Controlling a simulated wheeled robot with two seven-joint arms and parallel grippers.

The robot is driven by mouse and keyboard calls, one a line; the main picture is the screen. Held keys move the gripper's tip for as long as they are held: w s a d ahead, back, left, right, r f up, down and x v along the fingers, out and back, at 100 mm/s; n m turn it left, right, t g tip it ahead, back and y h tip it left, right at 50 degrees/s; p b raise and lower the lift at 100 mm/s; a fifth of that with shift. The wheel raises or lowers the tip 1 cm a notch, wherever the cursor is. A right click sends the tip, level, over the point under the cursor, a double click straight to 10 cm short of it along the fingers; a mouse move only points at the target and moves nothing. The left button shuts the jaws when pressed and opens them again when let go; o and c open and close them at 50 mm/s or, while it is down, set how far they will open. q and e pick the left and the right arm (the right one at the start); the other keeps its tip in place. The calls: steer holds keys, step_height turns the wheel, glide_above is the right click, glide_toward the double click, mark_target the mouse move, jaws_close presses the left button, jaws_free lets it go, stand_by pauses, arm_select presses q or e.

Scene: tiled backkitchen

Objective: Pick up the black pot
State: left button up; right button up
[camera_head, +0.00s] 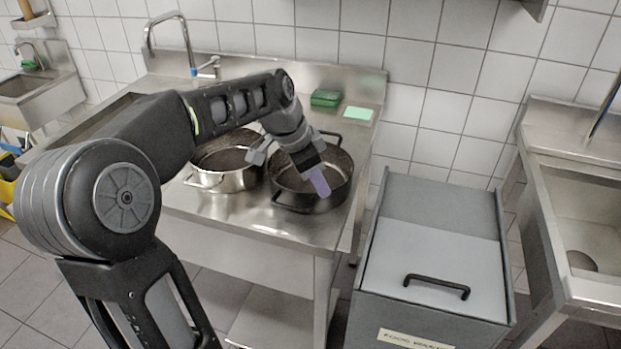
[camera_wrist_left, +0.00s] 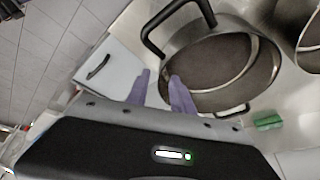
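The black pot (camera_head: 341,178) stands on the steel table, right of the silver pot, with a black loop handle at its far and near sides. My left gripper (camera_head: 318,181) is over the black pot, its purple finger overlapping the pot's inside. In the left wrist view, the two purple fingers (camera_wrist_left: 160,88) are apart with nothing visibly clamped. One finger overlaps the black pot (camera_wrist_left: 215,60) at its rim, the other lies outside it. I cannot tell whether the wall is between them. My right gripper is not in view.
The silver pot (camera_head: 222,178) stands close on the left of the black pot. A green sponge (camera_head: 325,98) and a pale green item (camera_head: 358,114) lie behind. A grey lidded bin (camera_head: 440,250) stands right of the table (camera_head: 290,229). A tap (camera_head: 168,30) rises at the back left.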

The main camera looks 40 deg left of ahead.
arm_select(q)
steer(key=shift+p+x, duration=0.45)
steer(key=shift+x, duration=2.15)
jaws_close()
steer(key=shift+w+a, duration=0.1)
